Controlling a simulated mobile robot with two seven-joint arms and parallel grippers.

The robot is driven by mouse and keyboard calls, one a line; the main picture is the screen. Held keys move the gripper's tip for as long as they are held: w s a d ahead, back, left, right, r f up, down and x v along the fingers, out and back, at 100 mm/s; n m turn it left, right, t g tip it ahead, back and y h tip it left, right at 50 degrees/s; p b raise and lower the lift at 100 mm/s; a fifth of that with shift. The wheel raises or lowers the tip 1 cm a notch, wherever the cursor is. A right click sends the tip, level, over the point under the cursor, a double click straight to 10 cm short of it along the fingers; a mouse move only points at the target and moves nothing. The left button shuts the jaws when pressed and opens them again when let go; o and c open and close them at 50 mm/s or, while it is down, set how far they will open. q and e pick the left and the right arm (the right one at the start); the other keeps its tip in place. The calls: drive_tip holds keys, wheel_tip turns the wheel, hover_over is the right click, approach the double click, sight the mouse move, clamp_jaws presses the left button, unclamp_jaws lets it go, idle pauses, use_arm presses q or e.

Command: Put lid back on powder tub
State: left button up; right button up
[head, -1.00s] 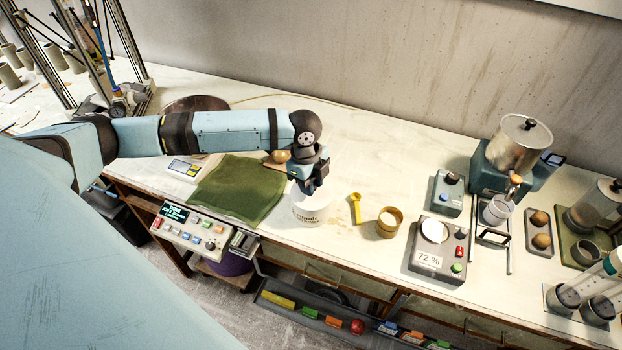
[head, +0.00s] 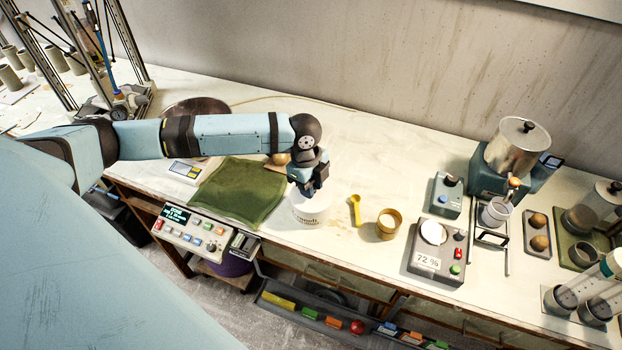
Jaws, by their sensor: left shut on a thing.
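The white powder tub (head: 310,216) stands upright on the bench, right of the green cloth, with dark lettering on its front. My left gripper (head: 309,193) is directly over the tub's top, pointing down, shut on what looks like the tub's white lid. The gripper hides most of the lid, and its white blends with the tub. I cannot tell whether the lid sits fully on the rim. My right gripper is not in view.
A yellow scoop (head: 355,211) and a small tan cup (head: 388,223) stand close right of the tub. The green cloth (head: 238,192) lies left. A grey device (head: 437,262) reading 72 % is farther right. A button panel (head: 190,232) is at the front edge.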

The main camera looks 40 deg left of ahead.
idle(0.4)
use_arm(q)
drive_tip(key=o, duration=1.4)
drive_tip(key=shift+o, duration=0.2)
wheel_tip(320, 180, up, 3)
drive_tip(key=p, duration=0.3)
drive_tip(key=shift+f, duration=0.1)
drive_tip(key=shift+r+p, duration=0.35)
drive_tip(key=shift+r, duration=1.8)
